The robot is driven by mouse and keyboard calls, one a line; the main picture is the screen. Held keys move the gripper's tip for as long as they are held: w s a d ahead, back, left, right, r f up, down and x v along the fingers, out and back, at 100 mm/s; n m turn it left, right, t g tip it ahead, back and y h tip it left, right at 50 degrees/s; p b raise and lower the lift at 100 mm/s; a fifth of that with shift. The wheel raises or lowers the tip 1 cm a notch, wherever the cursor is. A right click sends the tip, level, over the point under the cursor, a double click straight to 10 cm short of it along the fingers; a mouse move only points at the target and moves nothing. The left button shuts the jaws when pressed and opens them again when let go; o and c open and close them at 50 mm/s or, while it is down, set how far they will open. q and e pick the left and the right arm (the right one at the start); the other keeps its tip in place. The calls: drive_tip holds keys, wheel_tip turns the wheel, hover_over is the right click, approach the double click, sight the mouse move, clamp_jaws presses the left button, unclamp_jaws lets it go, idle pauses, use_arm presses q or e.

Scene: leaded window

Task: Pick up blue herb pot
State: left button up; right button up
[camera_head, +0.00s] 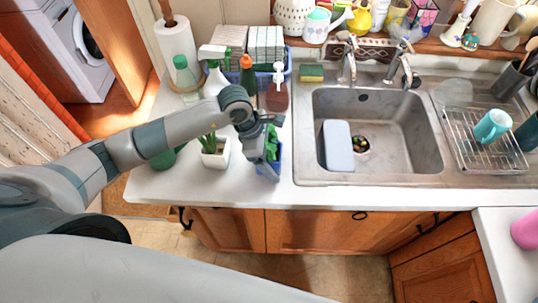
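The blue herb pot (277,168) with green leaves is near the counter's front edge, left of the sink. My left gripper (262,150) is right at the pot, pointing down along its left side and covering part of it. The pot looks slightly tilted. The fingertips are small and partly hidden, so I cannot tell whether they are closed on it or whether the pot touches the counter. My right gripper is not in view.
A white pot with a green plant (215,155) stands just left of the gripper. Behind are a spray bottle (216,75), a soap bottle (277,92) and a blue basket (289,68). The sink (410,150) lies to the right. The counter front (215,190) is clear.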

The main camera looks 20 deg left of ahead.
sight(278, 156)
use_arm(q)
drive_tip(key=shift+f, duration=0.1)
idle(0.3)
drive_tip(key=c, duration=1.4)
drive_tip(key=shift+w+r, duration=0.1)
drive_tip(key=shift+r, duration=0.1)
drive_tip(key=shift+r+b, duration=0.55)
drive_tip(key=shift+b, duration=0.2)
wheel_tip(278, 156, up, 2)
drive_tip(key=shift+r+b, duration=0.1)
drive_tip(key=shift+b, duration=0.7)
drive_tip(key=shift+s+d+r+b, duration=0.75)
drive_tip(key=shift+d+r, duration=0.5)
drive_tip(key=shift+d, duration=0.6)
drive_tip(key=shift+s+d+r+b, duration=0.6)
drive_tip(key=shift+d+r+b, duration=0.5)
drive_tip(key=shift+d, duration=0.75)
drive_tip(key=shift+s+d+r+b, duration=0.7)
drive_tip(key=shift+d+r, duration=0.65)
drive_tip(key=shift+d, duration=0.5)
